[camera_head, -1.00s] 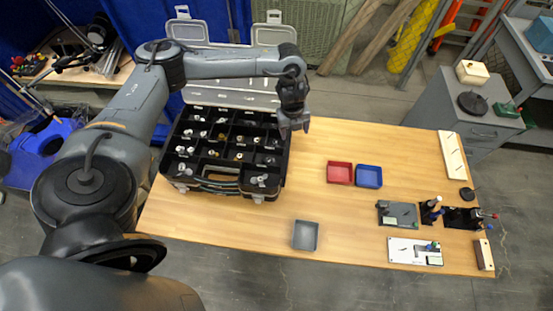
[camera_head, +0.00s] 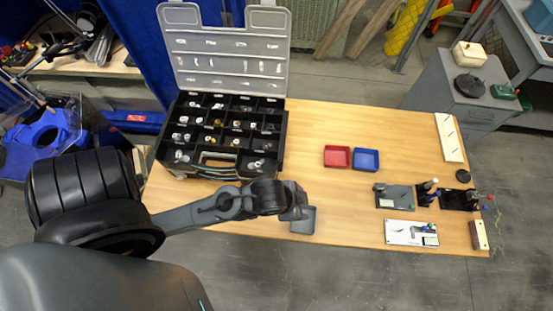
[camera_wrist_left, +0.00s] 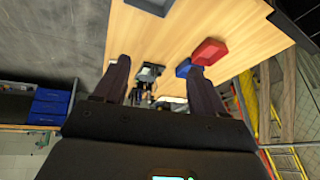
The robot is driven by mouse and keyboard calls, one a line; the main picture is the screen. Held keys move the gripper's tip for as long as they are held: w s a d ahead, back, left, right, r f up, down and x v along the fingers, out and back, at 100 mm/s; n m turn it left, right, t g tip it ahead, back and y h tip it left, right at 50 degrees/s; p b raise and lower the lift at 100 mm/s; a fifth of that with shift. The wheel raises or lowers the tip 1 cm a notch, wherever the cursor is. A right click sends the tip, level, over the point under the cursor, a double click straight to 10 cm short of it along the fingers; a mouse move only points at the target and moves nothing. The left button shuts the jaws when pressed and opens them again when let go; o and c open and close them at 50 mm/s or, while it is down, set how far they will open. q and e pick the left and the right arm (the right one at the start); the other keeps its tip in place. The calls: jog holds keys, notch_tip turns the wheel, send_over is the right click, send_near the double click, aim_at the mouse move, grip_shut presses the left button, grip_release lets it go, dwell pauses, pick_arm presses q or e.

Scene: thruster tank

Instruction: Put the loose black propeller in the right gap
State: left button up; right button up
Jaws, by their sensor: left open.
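I cannot pick out the loose black propeller or the right gap for certain; the parts are too small in these views. A grey plate (camera_head: 394,196) and a white plate (camera_head: 411,233), each carrying small parts, lie at the right end of the table. A black holder (camera_head: 459,200) with small tools is beside them, and a small round black piece (camera_head: 463,175) lies behind it. My left gripper (camera_head: 300,205) is above the grey tray near the table's front edge. In the left wrist view its fingers (camera_wrist_left: 159,63) are apart with nothing between them. My right gripper is not in view.
An open black parts case (camera_head: 222,135) with a raised lid stands at the left of the wooden table (camera_head: 330,195). A red bin (camera_head: 337,157), a blue bin (camera_head: 365,160) and the grey tray (camera_head: 303,222) are right of it. The table's middle is mostly clear.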

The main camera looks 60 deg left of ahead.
pick_arm(q)
jog(key=s+a+n+g, duration=0.1)
jog(key=s+a+n, duration=0.1)
jog(key=s, duration=0.3)
jog(key=shift+s+a+f+n+g+y, duration=0.3)
jog(key=shift+a+f+n+g, duration=0.15)
jog(key=shift+a, duration=0.4)
jog(key=shift+r, duration=0.1)
notch_tip(320, 180, up, 18)
jog(key=p, duration=1.8)
jog(key=shift+r, duration=0.15)
